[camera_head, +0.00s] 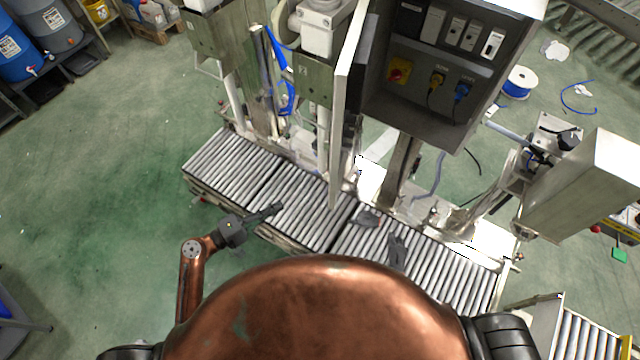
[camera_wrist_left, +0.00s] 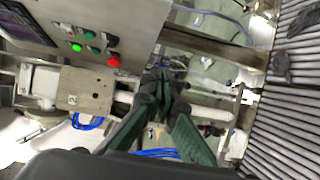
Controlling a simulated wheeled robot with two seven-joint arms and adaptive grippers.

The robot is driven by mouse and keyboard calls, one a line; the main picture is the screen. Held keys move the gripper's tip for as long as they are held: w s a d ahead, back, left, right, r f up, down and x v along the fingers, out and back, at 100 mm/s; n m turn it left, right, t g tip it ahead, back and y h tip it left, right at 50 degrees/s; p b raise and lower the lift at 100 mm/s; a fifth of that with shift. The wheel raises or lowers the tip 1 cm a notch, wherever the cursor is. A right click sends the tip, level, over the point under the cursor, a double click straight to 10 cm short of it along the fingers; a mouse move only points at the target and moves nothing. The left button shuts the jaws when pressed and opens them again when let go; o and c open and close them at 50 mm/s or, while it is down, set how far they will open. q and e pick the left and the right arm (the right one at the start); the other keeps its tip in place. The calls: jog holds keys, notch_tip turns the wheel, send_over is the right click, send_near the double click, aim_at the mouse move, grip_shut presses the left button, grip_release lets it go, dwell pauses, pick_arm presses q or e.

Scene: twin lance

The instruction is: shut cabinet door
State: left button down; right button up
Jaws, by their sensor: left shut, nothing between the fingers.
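The grey cabinet (camera_head: 440,75) stands beyond the roller conveyor in the head view, its inside with switches and sockets exposed. Its door (camera_head: 346,100) stands open at the cabinet's left side, seen nearly edge-on as a pale upright panel. My left gripper (camera_head: 277,209) is low over the conveyor, to the left of the door and apart from it. In the left wrist view its dark fingers (camera_wrist_left: 163,90) are together with nothing between them. A grey panel (camera_wrist_left: 100,25) with green and red buttons shows there; I cannot tell whether it is the door's outer face.
The roller conveyor (camera_head: 310,217) runs below the cabinet, with dark crumpled items (camera_head: 397,250) on it. A metal box (camera_head: 590,195) stands at the right. Machine posts (camera_head: 310,90) rise left of the door. The green floor at left is clear.

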pick_arm(q)
notch_tip(320, 180, up, 5)
jog(key=s+d+h, duration=0.1)
jog(key=w+d+p, duration=0.3)
jog(key=d+p, duration=0.2)
jog(key=d, duration=0.8)
jog(key=shift+m+g, duration=0.4)
jog(key=shift+d+r, duration=0.1)
jog(key=shift+d, duration=0.05)
